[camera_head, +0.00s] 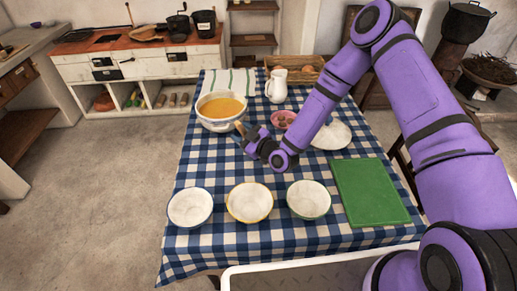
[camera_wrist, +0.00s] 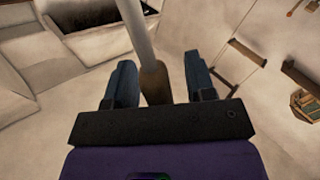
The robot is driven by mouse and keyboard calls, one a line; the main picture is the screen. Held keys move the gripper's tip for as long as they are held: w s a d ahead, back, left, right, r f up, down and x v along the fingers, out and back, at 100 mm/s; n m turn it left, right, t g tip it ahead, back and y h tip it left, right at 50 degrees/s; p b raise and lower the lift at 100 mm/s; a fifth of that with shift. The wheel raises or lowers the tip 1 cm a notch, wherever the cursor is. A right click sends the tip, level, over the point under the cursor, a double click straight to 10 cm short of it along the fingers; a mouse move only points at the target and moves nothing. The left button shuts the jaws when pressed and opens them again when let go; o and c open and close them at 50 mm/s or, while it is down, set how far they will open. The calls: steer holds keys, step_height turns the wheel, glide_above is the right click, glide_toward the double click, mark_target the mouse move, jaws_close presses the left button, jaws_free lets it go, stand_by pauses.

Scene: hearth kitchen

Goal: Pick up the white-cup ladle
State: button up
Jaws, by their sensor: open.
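The ladle shows in the wrist view as a pale shaft with a brown wooden grip (camera_wrist: 154,82). The grip lies between the two spread fingers of my gripper (camera_wrist: 158,68), nearer the left one, with gaps on both sides. In the head view my gripper (camera_head: 241,137) is at the front right of a large white pot (camera_head: 218,123) of orange soup. A small brown piece of the ladle's handle (camera_head: 239,128) shows there by the fingers. The ladle's white cup cannot be made out in either view.
Three bowls, white (camera_head: 190,207), yellow-rimmed (camera_head: 249,202) and green-rimmed (camera_head: 309,199), stand along the checked tablecloth's (camera_head: 235,244) front. A green board (camera_head: 370,192) lies right. A white jug (camera_head: 276,86), pink bowl (camera_head: 283,119) and white lid (camera_head: 333,135) are near the arm.

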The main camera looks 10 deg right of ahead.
jaws_close()
steer(key=shift+r, duration=0.15)
